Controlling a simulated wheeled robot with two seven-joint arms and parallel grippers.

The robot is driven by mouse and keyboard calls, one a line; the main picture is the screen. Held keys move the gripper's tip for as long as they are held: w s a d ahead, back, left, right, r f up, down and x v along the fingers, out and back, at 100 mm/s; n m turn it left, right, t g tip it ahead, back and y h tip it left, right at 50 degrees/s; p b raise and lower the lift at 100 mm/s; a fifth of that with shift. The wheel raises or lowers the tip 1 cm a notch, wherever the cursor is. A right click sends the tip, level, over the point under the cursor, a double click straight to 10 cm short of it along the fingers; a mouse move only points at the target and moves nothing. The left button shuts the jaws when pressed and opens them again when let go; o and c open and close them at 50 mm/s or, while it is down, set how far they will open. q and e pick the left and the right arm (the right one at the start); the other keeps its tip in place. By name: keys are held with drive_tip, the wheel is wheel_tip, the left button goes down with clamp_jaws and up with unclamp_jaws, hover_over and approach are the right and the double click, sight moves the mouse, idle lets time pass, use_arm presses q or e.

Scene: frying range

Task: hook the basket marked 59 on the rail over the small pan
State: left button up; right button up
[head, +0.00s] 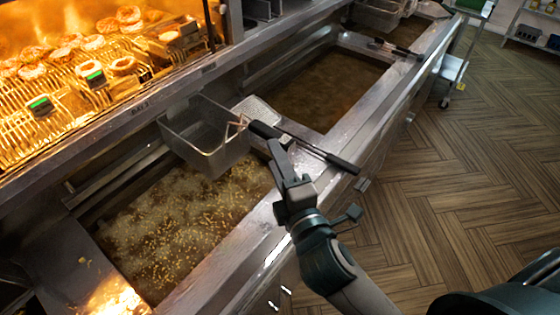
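A wire basket (205,138) is above the far right end of the near oil pan (180,225), beside the divider to the second pan (315,88). Its dark handle (340,163) reaches right across the front edge. My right gripper (279,146) is at the handle and appears shut on it, with the fingertips partly hidden. I cannot read a number on the basket, and I cannot tell whether it touches a rail. Another basket (378,14) is at the far end, with its handle (397,49) toward the front. My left gripper is out of view.
The near pan's oil bubbles with many small pale pieces. A lit rack (60,85) of fried food with green-lit tags stands at the back left. A wheeled cart (452,68) stands at the upper right. The wood-pattern floor (470,165) at right is mostly clear.

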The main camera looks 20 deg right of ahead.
drive_tip(key=shift+s+p, duration=0.45)
drive_tip(key=shift+s, duration=0.45)
drive_tip(key=s+d+f+m+g, duration=0.2)
drive_tip(key=s+f+m+g, duration=0.15)
drive_tip(key=f, duration=0.35)
drive_tip(key=s+d+f+m+g+h, duration=0.1)
drive_tip(key=s+d+f+m+g, duration=0.2)
drive_tip(key=s+f+m, duration=0.35)
drive_tip(key=s+d+f+m+g, duration=0.2)
drive_tip(key=f+g, duration=0.2)
drive_tip(key=f, duration=0.5)
drive_tip(key=s+d+f+m+g, duration=0.1)
drive_tip(key=s+f+m+g, duration=0.35)
drive_tip(key=s, duration=0.55)
wheel_tip(320, 180, down, 38)
drive_tip(key=s+b, duration=0.2)
drive_tip(key=b, duration=0.6)
drive_tip(key=s+d+f+b, duration=0.1)
drive_tip(key=s+f+b, duration=0.2)
drive_tip(key=s+f, duration=0.5)
drive_tip(key=s+d+f+g+b, duration=0.1)
drive_tip(key=s+d+f+b, duration=0.1)
drive_tip(key=s+f, duration=0.7)
wheel_tip(320, 180, down, 6)
drive_tip(key=shift+r+g+y+b, duration=0.25)
drive_tip(key=shift+g+y+b, duration=0.05)
drive_tip(key=shift+b, duration=0.35)
